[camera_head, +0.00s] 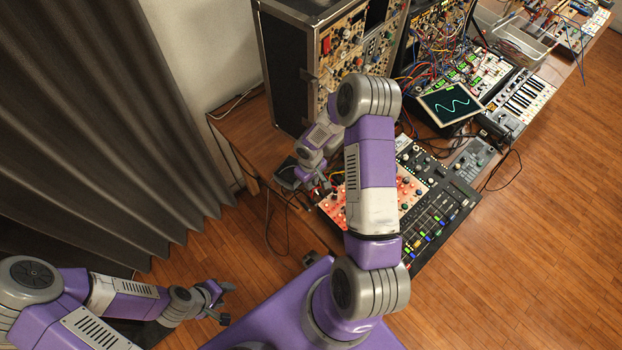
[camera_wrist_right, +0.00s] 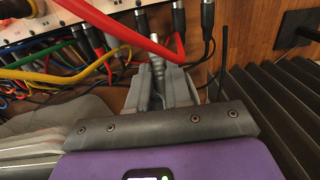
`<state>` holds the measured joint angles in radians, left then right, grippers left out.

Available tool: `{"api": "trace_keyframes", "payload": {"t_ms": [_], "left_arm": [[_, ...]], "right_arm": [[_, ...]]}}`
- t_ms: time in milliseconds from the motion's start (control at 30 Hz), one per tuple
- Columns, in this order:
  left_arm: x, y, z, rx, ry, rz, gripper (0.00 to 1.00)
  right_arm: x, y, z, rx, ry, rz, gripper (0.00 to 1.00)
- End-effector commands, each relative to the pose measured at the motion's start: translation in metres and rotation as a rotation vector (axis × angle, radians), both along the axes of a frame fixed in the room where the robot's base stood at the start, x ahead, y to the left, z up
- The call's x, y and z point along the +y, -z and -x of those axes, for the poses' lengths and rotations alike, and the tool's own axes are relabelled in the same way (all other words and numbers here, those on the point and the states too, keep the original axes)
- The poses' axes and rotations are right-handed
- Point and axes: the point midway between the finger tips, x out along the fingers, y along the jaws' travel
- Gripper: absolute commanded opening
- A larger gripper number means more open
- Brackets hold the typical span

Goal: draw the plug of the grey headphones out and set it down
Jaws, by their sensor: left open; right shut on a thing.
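My right gripper (camera_wrist_right: 163,82) is shut on a grey ribbed plug (camera_wrist_right: 158,72) in the right wrist view. The plug points up toward a row of sockets in a pale panel (camera_wrist_right: 60,14). I cannot make out the headphones themselves. My left gripper (camera_head: 222,302) is open and empty above the floor at lower left.
Several black and silver plugs (camera_wrist_right: 178,18) sit close beside the grey one. Red, yellow, green and blue cables hang at the left. A wooden table (camera_head: 238,135) has some bare top beside the black rack case (camera_head: 290,75). A dark curtain (camera_head: 90,120) hangs at left.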

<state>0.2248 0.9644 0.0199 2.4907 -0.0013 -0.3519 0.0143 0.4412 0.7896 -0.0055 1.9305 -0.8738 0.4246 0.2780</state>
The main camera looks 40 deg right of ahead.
Motion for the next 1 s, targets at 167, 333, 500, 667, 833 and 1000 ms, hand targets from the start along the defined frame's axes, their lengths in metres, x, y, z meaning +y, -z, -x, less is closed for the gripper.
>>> {"api": "trace_keyframes", "payload": {"t_ms": [167,333,500,667,833,1000], "left_arm": [[0.000,0.005,0.000,0.000,0.000,0.000,0.49],[0.000,0.015,0.000,0.000,0.000,0.000,0.49],[0.000,0.028,0.000,0.000,0.000,0.000,0.49],[0.000,0.038,0.000,0.000,0.000,0.000,0.49],[0.000,0.041,0.000,0.000,0.000,0.000,0.49],[0.000,0.041,0.000,0.000,0.000,0.000,0.49]], "right_arm": [[-0.001,0.007,0.001,0.003,-0.001,0.000,0.00],[-0.001,0.021,0.001,0.003,0.001,-0.001,0.00],[-0.001,0.040,0.001,0.004,-0.001,-0.001,0.00],[-0.001,0.054,0.001,0.003,0.001,-0.001,0.00],[-0.001,0.061,0.000,0.002,0.000,-0.001,0.00],[-0.001,0.060,0.000,0.002,0.000,-0.001,0.00]]}}
